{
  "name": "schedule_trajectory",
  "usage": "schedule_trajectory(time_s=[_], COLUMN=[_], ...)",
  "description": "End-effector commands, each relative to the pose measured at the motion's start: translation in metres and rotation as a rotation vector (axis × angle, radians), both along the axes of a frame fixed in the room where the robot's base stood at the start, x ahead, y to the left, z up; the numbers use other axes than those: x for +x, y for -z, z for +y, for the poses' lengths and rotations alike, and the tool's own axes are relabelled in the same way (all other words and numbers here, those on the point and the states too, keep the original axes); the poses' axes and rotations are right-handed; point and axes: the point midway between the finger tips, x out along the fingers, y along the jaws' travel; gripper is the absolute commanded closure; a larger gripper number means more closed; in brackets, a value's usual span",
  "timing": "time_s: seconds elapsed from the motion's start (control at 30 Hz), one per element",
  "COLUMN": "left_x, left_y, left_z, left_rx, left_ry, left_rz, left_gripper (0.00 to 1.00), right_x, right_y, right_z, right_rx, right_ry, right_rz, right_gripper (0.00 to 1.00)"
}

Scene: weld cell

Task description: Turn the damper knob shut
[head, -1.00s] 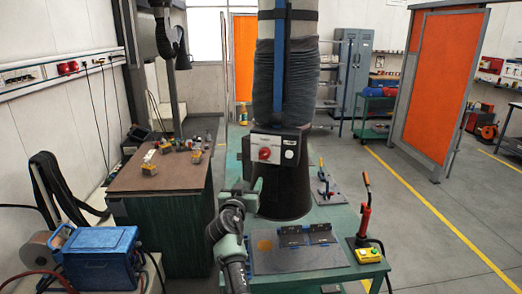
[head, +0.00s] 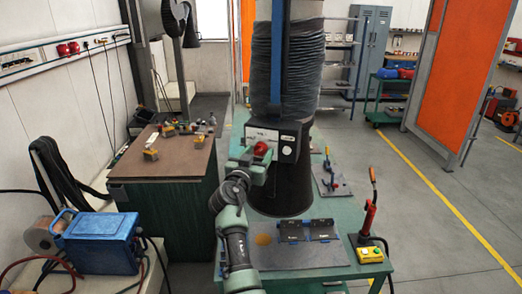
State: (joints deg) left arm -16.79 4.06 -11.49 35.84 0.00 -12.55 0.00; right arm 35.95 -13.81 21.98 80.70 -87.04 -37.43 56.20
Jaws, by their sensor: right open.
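The red damper knob (head: 260,148) sits on the pale front plate of the dark extraction hood (head: 287,137), below the ribbed hose. My right gripper (head: 256,158) is open, right at the knob from below and the left. It hides the knob's lower part and some of the plate. I cannot tell whether the fingers touch the knob or are on both sides of it. The knob's pointer is too small to read. My left gripper is not in view.
The green welding table (head: 340,213) carries a dark plate with clamps, a red-handled tool (head: 368,220) and a yellow button box (head: 370,255). A brown-topped bench (head: 165,168) and a blue welder (head: 100,242) stand left. Orange screens stand behind.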

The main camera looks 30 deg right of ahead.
Motion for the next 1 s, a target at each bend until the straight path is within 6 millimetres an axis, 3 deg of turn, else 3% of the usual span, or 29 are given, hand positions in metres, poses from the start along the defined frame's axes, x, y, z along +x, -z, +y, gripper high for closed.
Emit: schedule_trajectory(time_s=[0.17,0.4,0.77,1.0], left_x=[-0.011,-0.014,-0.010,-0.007], left_y=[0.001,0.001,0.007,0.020], left_z=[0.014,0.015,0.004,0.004], left_rx=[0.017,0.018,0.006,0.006], left_ry=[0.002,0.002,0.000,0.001], left_rz=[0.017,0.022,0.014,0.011], left_gripper=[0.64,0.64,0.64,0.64], right_x=[0.000,0.000,0.000,-0.001], right_y=[0.000,0.000,0.002,0.002], right_z=[0.000,0.000,-0.001,-0.002], right_rx=[-0.001,-0.001,-0.034,-0.129], right_ry=[0.000,0.000,0.001,0.002], right_rz=[0.001,0.001,0.044,0.164], right_gripper=[0.43,1.00,1.00,1.00])
